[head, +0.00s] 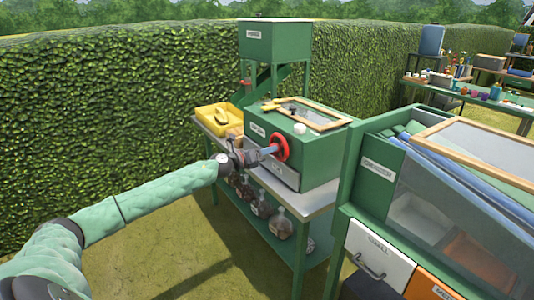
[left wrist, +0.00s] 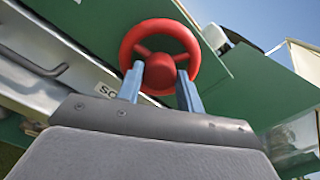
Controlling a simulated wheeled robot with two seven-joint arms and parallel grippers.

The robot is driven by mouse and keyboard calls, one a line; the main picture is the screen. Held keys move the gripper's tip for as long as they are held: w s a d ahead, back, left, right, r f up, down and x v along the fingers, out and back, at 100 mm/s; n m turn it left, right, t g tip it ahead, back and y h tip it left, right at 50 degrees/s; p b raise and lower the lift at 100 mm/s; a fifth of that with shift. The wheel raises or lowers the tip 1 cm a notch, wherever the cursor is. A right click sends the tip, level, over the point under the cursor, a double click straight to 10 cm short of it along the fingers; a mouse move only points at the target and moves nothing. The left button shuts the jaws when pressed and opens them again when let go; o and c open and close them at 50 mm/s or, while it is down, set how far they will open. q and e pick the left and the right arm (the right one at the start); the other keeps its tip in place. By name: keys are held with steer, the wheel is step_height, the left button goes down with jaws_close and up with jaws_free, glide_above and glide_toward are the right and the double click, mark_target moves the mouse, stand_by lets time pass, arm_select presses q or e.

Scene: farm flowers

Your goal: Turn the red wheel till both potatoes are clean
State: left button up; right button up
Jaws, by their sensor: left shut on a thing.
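The red wheel (head: 280,146) is mounted on the front of a green washer box (head: 312,152). My left gripper (head: 268,150) reaches it from the left in the head view. In the left wrist view the wheel (left wrist: 160,42) is upright ahead, and my blue fingers (left wrist: 160,85) are at its lower part, shut on it. Exactly which part of the rim or spokes lies between the fingers is hard to tell. No potatoes can be made out; the box's inside is hidden. My right gripper is not in view.
The box stands on a metal-topped green bench (head: 330,188) with jars (head: 262,206) on its lower shelf. A green cabinet (head: 385,195) stands close on the right. A hedge (head: 120,110) is behind. Grass in front is clear.

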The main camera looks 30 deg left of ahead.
arm_select(q)
steer(key=shift+d+f, duration=0.1)
steer(key=shift+f, duration=0.1)
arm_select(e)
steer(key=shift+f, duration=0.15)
arm_select(q)
steer(key=o, duration=1)
steer(key=shift+r, duration=0.1)
steer(key=b+v, duration=0.2)
steer(key=v, duration=0.6)
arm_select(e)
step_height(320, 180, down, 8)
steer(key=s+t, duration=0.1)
arm_select(q)
steer(key=shift+w, duration=0.1)
